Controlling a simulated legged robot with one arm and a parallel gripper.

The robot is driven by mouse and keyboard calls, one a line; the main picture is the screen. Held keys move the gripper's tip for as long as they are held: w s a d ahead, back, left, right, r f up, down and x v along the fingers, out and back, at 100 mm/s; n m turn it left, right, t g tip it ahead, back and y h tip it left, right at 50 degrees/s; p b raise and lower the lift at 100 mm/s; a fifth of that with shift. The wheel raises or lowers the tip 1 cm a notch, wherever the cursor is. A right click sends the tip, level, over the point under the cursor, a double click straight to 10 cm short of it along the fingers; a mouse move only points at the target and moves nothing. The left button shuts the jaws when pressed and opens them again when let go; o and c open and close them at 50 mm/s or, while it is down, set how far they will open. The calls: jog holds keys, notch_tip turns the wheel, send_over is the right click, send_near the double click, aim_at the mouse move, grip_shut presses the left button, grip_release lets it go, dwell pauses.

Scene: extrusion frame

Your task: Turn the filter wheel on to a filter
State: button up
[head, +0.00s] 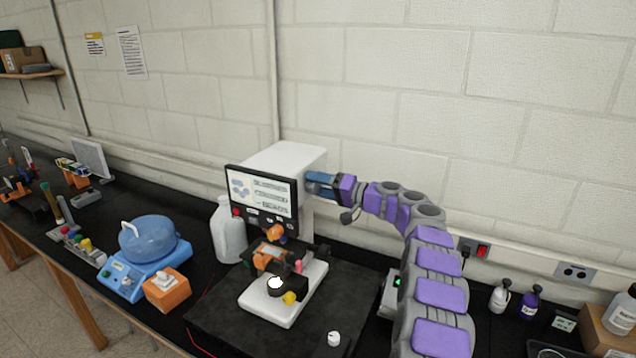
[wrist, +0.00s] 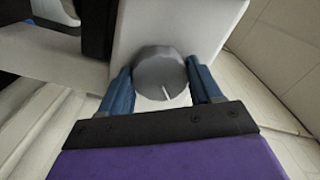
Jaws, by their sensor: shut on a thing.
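A white instrument (head: 293,160) with a dark-framed display panel (head: 262,192) stands on the black bench against the wall. A grey round knob (wrist: 158,72) with a white pointer line is on its white side face, seen in the wrist view. The pointer runs towards the lower edge of the knob, slightly to the right. My gripper (head: 312,181) reaches the instrument's right side, and its blue fingers (wrist: 161,84) are shut on the knob, one on each side. The knob is hidden by my gripper in the head view. The filters themselves cannot be made out.
Below the display are a stage with orange parts (head: 268,258) and a white base (head: 284,300). Small bottles (head: 500,296) stand right of my arm.

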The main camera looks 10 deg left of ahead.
jog(key=shift+w+d+m+p, duration=0.1)
jog(key=shift+m+p, duration=1.1)
jog(key=shift+m, duration=0.75)
jog(key=shift+d+m+p, duration=0.1)
jog(key=shift+m+p, duration=1.05)
jog(key=shift+m, duration=0.8)
jog(key=shift+f+m, duration=0.15)
jog(key=shift+m, duration=0.15)
jog(key=o, duration=0.7)
jog(key=shift+o, duration=1.4)
jog(key=shift+w+d+f, duration=0.1)
jog(key=shift+w, duration=0.15)
jog(key=shift+o, duration=0.3)
jog(key=shift+s+r, duration=0.25)
jog(key=b+v, duration=0.2)
jog(key=v, duration=1.5)
jog(key=shift+d, duration=0.2)
